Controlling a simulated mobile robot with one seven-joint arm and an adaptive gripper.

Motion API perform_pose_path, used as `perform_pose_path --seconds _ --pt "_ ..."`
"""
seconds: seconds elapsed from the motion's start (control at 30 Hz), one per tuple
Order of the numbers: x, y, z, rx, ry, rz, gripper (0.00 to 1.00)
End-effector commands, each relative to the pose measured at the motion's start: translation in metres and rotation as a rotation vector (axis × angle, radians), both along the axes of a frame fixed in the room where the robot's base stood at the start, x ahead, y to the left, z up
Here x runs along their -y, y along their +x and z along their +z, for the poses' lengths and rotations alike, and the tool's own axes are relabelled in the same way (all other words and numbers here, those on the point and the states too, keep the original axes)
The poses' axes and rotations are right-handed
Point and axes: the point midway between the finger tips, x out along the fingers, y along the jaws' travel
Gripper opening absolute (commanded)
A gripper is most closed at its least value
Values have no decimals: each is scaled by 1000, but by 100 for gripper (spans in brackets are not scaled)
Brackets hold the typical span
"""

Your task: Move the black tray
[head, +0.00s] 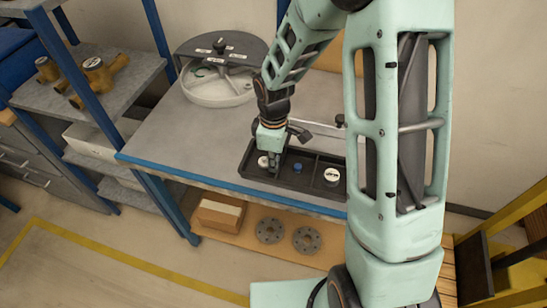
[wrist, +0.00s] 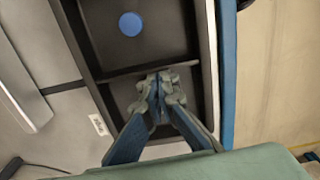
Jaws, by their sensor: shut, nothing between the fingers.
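The black tray (head: 300,189) lies on the grey bench near its blue front edge, and its right end passes behind my arm. It has compartments holding a white-topped piece (head: 263,161), a blue piece (head: 297,168) and a white round piece (head: 331,176). My gripper (head: 276,168) points down at the left part of the tray, shut and empty. In the wrist view the shut fingertips (wrist: 158,88) are over one compartment, close to a divider of the tray (wrist: 165,42). The blue piece (wrist: 130,23) shows beyond that divider. Whether the fingers touch the tray cannot be told.
A round grey-and-white device (head: 218,88) stands at the bench's back left. Brass fittings (head: 100,75) sit on the left shelf. A box (head: 220,212) and two round flanges (head: 270,231) lie below the bench. The bench top (head: 190,135) left of the tray is clear.

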Motion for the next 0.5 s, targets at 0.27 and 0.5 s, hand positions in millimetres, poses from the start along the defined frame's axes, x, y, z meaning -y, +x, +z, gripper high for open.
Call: perform_pose_path --seconds 0.27,0.5 --pt "0 0 -1 0 0 0 0" --pt "21 -6 0 -1 -1 -5 0"
